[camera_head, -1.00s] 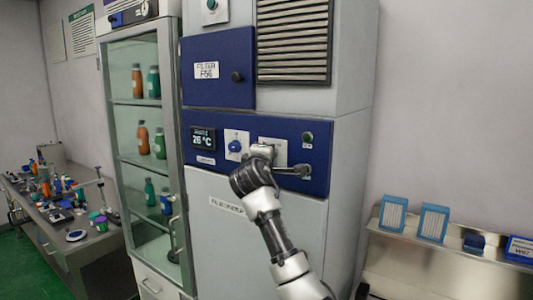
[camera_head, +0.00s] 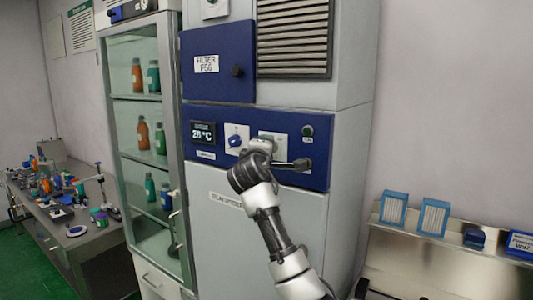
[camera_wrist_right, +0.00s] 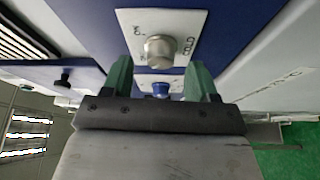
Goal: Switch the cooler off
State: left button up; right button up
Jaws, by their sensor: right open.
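The cooler is a tall grey cabinet (camera_head: 300,240) with a blue control panel (camera_head: 220,112). The panel carries a small display (camera_head: 203,132) that appears to read 28 °C, a blue knob (camera_head: 236,141) on a white plate, and a small green round button or lamp (camera_head: 308,131). My right gripper (camera_head: 266,146) is at the panel, right of the blue knob, and covers part of another white plate. In the right wrist view its two green fingers (camera_wrist_right: 160,78) are apart and empty. A silver knob (camera_wrist_right: 159,48) on a plate marked COLD lies just beyond them; the blue knob (camera_wrist_right: 161,90) shows between them.
A blue filter door (camera_head: 215,85) and a vent grille (camera_head: 295,40) are above the panel. A glass cabinet with bottles (camera_head: 142,130) stands left. A cluttered bench (camera_head: 90,240) is far left. A metal shelf (camera_head: 420,262) with blue-framed filters is right.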

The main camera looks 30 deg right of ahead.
jog(key=b+v, duration=0.4)
jog(key=v, duration=0.5)
jog(key=shift+s+a, duration=0.15)
jog(key=shift+a, duration=0.05)
